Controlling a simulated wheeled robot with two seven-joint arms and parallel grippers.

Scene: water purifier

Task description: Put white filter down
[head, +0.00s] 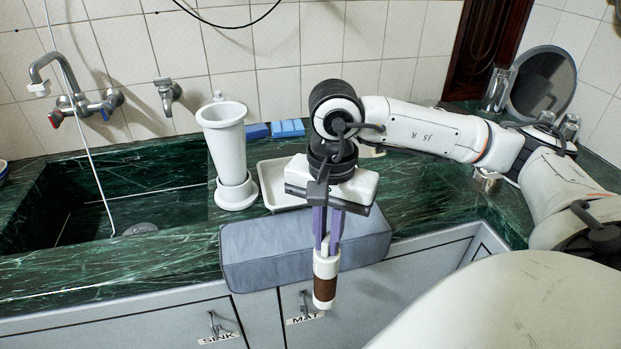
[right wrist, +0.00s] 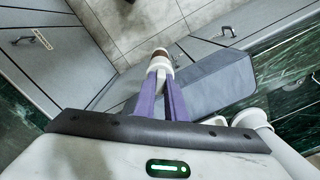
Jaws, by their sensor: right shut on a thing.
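My right gripper (head: 327,243) points down at the front edge of the counter, with its purple fingers shut on the white filter (head: 326,265). The filter hangs upright below the fingertips and has a brown band near its lower end. In the head view it overlaps the front of the grey mat (head: 258,247); I cannot tell the gap between them. In the right wrist view the filter (right wrist: 160,56) shows at the tips of my right gripper (right wrist: 165,72), beside the grey mat (right wrist: 212,82). My left gripper is not in view.
A tall white housing (head: 224,150) stands on the green counter (head: 420,192), left of a white tray (head: 277,184). Blue sponges (head: 287,128) lie by the wall. The sink (head: 130,200) with its tap (head: 72,100) is at left. Metal cups and a round mirror (head: 542,85) stand at right.

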